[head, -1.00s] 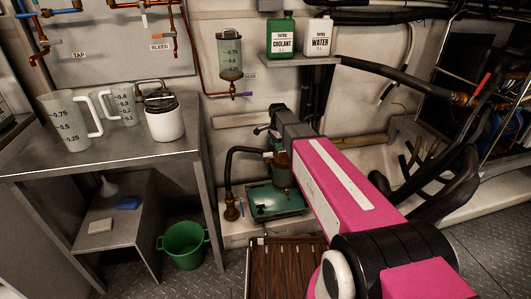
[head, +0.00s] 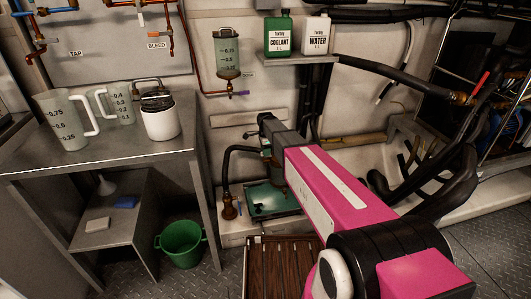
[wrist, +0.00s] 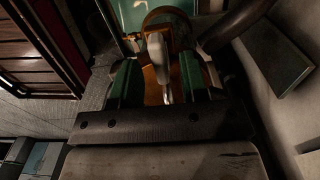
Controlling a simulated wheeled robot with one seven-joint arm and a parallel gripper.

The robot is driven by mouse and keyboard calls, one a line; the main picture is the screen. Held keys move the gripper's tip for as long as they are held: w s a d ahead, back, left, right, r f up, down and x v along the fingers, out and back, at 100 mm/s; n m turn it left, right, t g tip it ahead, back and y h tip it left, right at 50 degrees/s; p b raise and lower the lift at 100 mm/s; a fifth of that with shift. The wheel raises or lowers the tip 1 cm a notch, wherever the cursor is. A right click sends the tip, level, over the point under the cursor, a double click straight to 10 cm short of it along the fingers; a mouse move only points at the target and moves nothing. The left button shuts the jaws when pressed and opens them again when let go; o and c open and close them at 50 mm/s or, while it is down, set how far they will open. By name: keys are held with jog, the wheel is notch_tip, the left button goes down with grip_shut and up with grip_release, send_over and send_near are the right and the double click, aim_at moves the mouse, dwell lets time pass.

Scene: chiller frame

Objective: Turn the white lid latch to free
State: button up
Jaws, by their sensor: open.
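The white lid latch (wrist: 157,58) shows in the wrist view as a pale lever standing over an orange-brown body (wrist: 180,72). My gripper (wrist: 158,75) has its two green finger pads apart, one on each side of the lever. The gripper is open, and I cannot tell whether either pad touches the lever. In the head view the end of my arm (head: 283,135) reaches the teal unit (head: 272,200) by the wall and hides the latch and the fingers.
A black hose (head: 228,165) curves beside the unit on the left. Coolant (head: 280,36) and water (head: 316,36) bottles stand on a shelf above. A metal table (head: 110,158) with jugs is at left, with a green bucket (head: 182,246) on the floor. A slatted wooden panel (head: 283,268) lies in front.

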jog(key=shift+f, duration=0.6)
grip_shut()
